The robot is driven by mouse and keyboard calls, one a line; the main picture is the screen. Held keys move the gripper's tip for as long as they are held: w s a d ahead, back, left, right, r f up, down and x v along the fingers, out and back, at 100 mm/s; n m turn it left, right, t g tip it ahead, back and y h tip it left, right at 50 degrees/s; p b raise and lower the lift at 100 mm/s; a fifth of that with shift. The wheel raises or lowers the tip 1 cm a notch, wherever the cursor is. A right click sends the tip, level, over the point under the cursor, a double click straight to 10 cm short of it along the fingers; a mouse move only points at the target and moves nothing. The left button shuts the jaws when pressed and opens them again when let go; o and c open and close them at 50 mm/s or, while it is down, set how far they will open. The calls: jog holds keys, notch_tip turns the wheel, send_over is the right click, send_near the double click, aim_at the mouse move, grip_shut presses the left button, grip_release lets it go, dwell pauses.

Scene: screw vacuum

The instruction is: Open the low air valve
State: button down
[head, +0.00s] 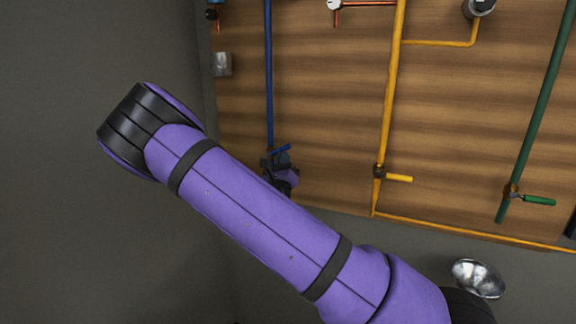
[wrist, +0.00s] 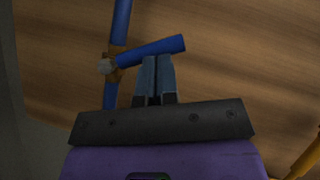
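The blue valve sits low on a vertical blue pipe (head: 268,75). Its blue handle (wrist: 152,50) sticks out to the right across the pipe, its free end tilted slightly up; it also shows small in the head view (head: 282,149). In the wrist view the brass valve body (wrist: 114,66) is left of the fingers. My gripper (wrist: 156,60) has its two fingers close together, with only a thin gap between them. The fingertips are at the handle's lower edge; whether they touch it is unclear. In the head view the gripper is partly hidden behind my arm.
A yellow pipe with a yellow handle (head: 399,178) and a green pipe with a green handle (head: 539,201) are to the right on the wooden panel (head: 330,110). A gauge (head: 478,7) is at the top. A shiny metal dome (head: 478,278) is at lower right. A grey wall is left.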

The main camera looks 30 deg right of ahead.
jog(key=shift+w+a+r, duration=0.35)
jog(key=shift+w+r, duration=0.1)
jog(key=shift+r, duration=0.4)
jog(key=shift+w+a+r, duration=0.3)
jog(key=shift+w+r, duration=0.2)
jog(key=shift+r, duration=0.3)
jog(key=shift+w+a+r, duration=0.35)
jog(key=shift+w+r, duration=0.1)
jog(key=shift+r, duration=0.4)
jog(key=shift+w+a, duration=0.15)
